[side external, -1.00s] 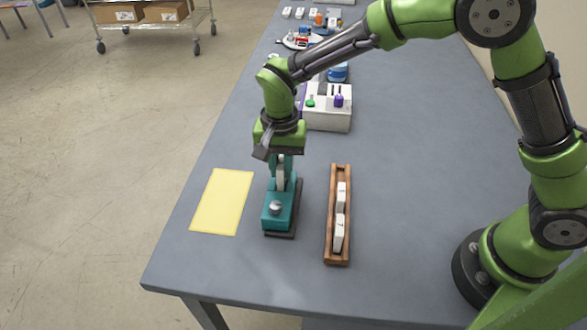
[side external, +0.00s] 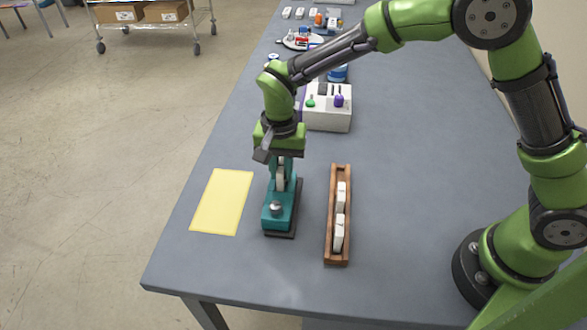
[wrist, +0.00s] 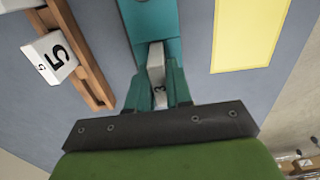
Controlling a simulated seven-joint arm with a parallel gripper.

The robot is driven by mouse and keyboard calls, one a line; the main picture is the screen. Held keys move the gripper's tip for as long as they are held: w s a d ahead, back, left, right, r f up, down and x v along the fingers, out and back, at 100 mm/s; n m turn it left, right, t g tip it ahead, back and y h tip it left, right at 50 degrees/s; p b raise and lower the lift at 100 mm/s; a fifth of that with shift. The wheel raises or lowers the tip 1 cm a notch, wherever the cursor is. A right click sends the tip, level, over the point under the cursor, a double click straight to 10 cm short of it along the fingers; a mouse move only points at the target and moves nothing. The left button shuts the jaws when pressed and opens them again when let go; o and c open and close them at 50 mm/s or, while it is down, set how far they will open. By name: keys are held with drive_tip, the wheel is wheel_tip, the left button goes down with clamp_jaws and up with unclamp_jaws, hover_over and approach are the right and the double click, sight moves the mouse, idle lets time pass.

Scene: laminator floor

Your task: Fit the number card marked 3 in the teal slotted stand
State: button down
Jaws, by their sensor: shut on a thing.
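The teal slotted stand (side external: 282,215) sits on a dark base near the table's front left, with a round silver knob on its near end. Its teal body also shows in the wrist view (wrist: 150,22). My gripper (side external: 280,174) is above the stand's far part, pointing down. It is shut on the white number card marked 3 (wrist: 157,68), which stands between the teal fingers. In the side view the card (side external: 280,183) meets the stand at its far part. The fingers hide its sides, and I cannot tell how deep it sits in the slot.
A wooden rack (side external: 329,232) to the right of the stand holds white cards (side external: 338,232); one marked 5 (wrist: 50,60) shows in the wrist view. A yellow sheet (side external: 222,202) lies left. A white box (side external: 328,117) with coloured knobs stands behind. The front table area is clear.

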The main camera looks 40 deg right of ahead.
drive_tip(key=c, duration=0.9)
unclamp_jaws()
drive_tip(key=shift+c, duration=0.2)
drive_tip(key=shift+o, duration=0.4)
drive_tip(key=shift+o, duration=1.2)
drive_tip(key=shift+r, duration=3.75)
